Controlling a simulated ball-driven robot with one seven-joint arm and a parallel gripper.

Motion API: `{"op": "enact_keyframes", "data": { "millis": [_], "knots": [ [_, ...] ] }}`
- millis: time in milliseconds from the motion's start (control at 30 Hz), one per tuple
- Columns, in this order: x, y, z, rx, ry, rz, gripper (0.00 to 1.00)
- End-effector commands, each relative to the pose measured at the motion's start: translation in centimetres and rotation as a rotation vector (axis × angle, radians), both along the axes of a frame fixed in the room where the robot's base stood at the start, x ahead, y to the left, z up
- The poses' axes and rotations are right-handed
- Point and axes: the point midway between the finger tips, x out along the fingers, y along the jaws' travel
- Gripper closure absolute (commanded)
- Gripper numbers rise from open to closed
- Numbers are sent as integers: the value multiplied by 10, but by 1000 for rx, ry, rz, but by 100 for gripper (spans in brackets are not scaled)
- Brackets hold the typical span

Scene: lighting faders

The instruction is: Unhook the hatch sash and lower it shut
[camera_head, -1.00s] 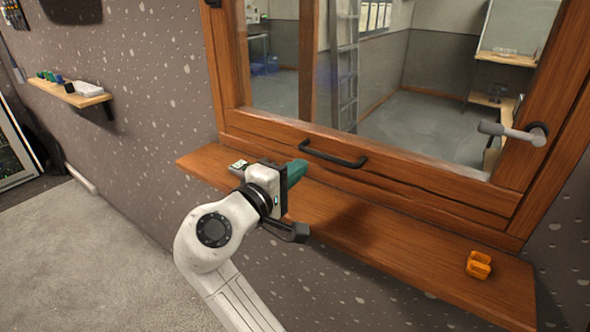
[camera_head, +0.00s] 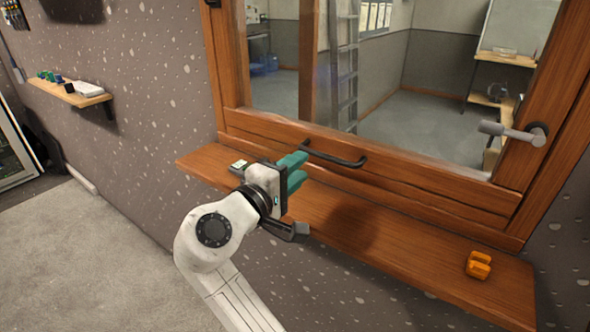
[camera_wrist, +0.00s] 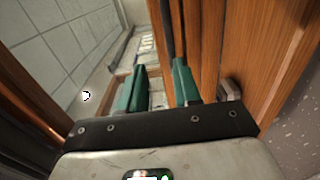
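The hatch sash is a glazed frame of reddish wood; its bottom rail (camera_head: 400,178) stands just above a wooden sill (camera_head: 385,236). The sash looks down in its frame here. A black bar handle (camera_head: 335,157) is fixed to the rail. A grey lever (camera_head: 512,132) sits on the right side of the frame. My gripper (camera_head: 303,170) has its green fingers apart, close to the handle's left end. In the wrist view my gripper (camera_wrist: 160,70) is open, and a dark bar (camera_wrist: 167,28) lies ahead between the fingertips. I cannot tell whether they touch. No hook is clearly visible.
An orange clip-like object (camera_head: 479,264) lies on the sill at right. A small shelf (camera_head: 70,93) with small items is on the left wall. The sill between my gripper and the orange object is clear.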

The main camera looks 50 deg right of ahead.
Motion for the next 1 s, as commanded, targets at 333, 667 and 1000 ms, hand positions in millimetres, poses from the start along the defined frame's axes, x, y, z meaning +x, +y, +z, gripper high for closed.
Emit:
{"op": "enact_keyframes", "data": {
  "millis": [333,667,1000],
  "knots": [
    [0,5,0,-1,0,2,65],
    [-1,61,-1,0,-2,5,65],
    [-3,105,2,0,-1,2,65]
  ]
}}
